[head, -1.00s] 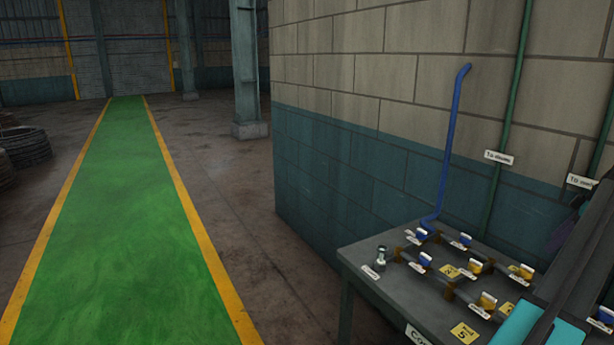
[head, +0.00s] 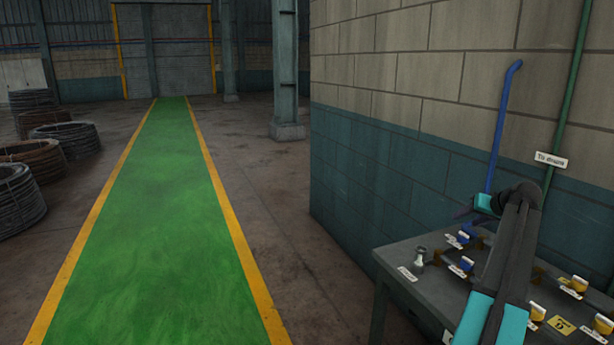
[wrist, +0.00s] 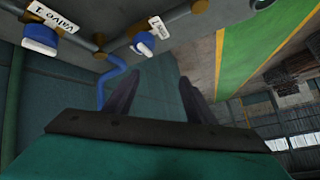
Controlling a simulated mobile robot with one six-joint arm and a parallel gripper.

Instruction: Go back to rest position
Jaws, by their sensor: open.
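My gripper (wrist: 155,90) is open and empty in the wrist view, its two dark fingers apart with nothing between them. In the head view my gripper (head: 464,215) shows small and dark above the back left part of the valve table (head: 393,258), in front of the wall. My arm is folded over the table's right part and hides some of the valves. The wrist picture is tilted, with the table at its top.
Blue-handled valves (head: 465,264) and yellow-handled valves (head: 579,284) stand on the table. A blue pipe (head: 497,130) and a green pipe (head: 568,95) run up the block wall (head: 400,150). The green walkway (head: 155,220) is clear. Wire coils (head: 68,140) lie at left.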

